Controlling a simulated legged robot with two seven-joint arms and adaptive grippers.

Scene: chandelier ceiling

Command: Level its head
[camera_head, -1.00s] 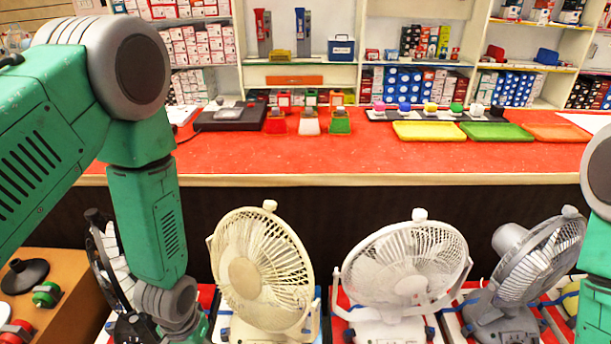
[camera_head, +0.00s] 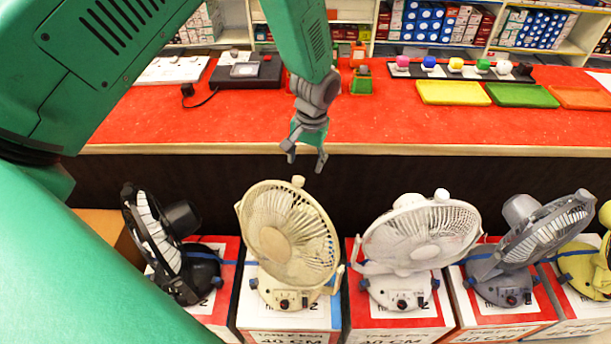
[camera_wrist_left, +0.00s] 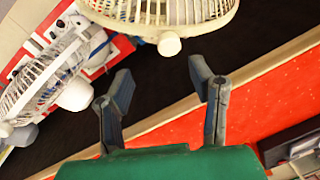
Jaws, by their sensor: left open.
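Several table fans stand in a row on boxes. The cream fan (camera_head: 290,240) has its head tilted, facing partly up. The white fan (camera_head: 420,240) is right of it, its head tipped further up. The black fan (camera_head: 160,245) and the grey fan (camera_head: 530,245) face sideways. A yellow fan (camera_head: 590,265) is cut off at the right edge. My left gripper (camera_head: 306,160) is open and empty, above and behind the cream fan's top knob. In the wrist view, the open fingers (camera_wrist_left: 160,85) are apart from the cream fan (camera_wrist_left: 160,15) and the white fan (camera_wrist_left: 50,80).
A red-topped counter (camera_head: 230,125) runs behind the fans. A black device (camera_head: 245,72) with a cable and coloured trays, including a yellow tray (camera_head: 453,93), lie on it. Shelves of boxes stand behind. The fans stand close together with narrow gaps.

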